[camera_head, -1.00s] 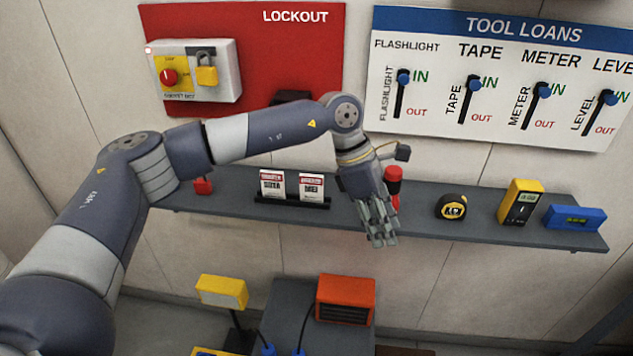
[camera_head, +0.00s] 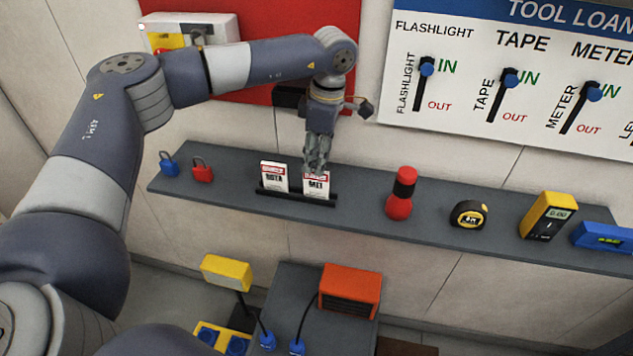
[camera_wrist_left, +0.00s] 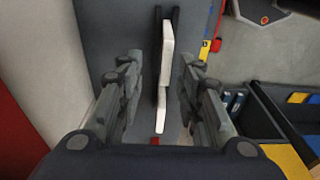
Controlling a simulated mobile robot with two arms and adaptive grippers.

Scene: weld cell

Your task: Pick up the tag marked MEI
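The tag marked MEI (camera_head: 316,186) is a white card with a red top band. It stands in a black rack (camera_head: 297,197) on the grey shelf, to the right of a similar tag (camera_head: 274,177) whose name is hard to read. My left gripper (camera_head: 316,166) points down over the MEI tag and covers part of its top. In the left wrist view my left gripper (camera_wrist_left: 161,78) is open, with a finger on each side of the tag line. The MEI tag (camera_wrist_left: 166,50) shows there as a white edge, apart from both fingers. My right gripper is not in view.
A blue padlock (camera_head: 169,164) and a red padlock (camera_head: 202,170) lie left on the shelf (camera_head: 360,215). A red flashlight (camera_head: 400,195), tape measure (camera_head: 468,213), yellow meter (camera_head: 547,215) and blue level (camera_head: 603,237) stand right. The red lockout board (camera_head: 285,20) is behind my arm.

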